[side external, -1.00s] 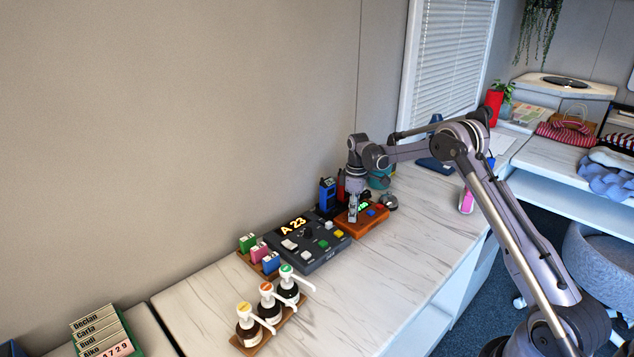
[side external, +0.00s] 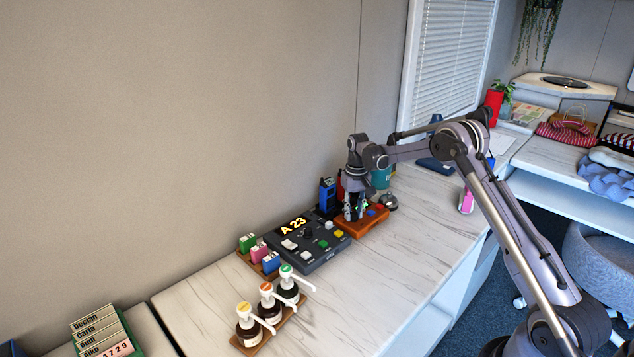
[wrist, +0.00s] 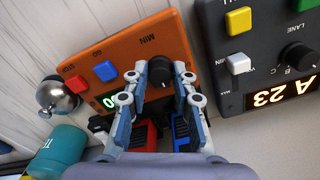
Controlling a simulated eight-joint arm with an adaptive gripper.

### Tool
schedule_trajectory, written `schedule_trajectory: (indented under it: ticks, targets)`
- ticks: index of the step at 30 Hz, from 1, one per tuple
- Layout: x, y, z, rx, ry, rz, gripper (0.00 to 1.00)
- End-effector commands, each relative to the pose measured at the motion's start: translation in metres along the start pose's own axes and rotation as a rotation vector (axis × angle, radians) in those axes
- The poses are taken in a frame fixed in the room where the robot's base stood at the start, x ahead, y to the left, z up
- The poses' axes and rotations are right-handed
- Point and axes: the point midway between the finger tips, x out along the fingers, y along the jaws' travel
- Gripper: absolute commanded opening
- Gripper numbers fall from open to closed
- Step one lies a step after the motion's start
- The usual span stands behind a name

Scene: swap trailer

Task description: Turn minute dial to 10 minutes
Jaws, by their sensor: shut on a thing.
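The orange timer box (wrist: 130,50) sits on the counter, and it also shows in the side view (side external: 372,222). Its black minute dial (wrist: 160,71), beside the letters MIN, is between the fingertips of my gripper (wrist: 160,78). My gripper is shut on the dial, pointing down at the box, and it also shows in the side view (side external: 354,212). The box's green display (wrist: 109,101) is mostly hidden behind a finger; only a 0 shows. A blue button (wrist: 105,71) marked GO and a red button (wrist: 76,84) are on the box.
A dark panel (wrist: 216,55) reading A 23 stands close beside the box. A silver bell (wrist: 57,96) and a teal cup (wrist: 62,148) are on its other side. Red and blue handheld units stand behind it. The counter (side external: 420,220) in front is clear.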

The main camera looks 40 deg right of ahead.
Motion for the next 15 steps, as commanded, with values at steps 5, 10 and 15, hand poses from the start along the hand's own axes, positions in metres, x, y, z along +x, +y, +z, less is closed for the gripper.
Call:
schedule_trajectory:
  ticks: [5,10,15]
  targets:
    - [0.0007,0.0,0.0003,0.167,-0.001,0.0,0.0]
    - [0.0007,0.0,0.0003,0.328,-0.001,0.0,0.0]
    - [0.0007,0.0,0.0003,0.489,-0.001,0.0,0.0]
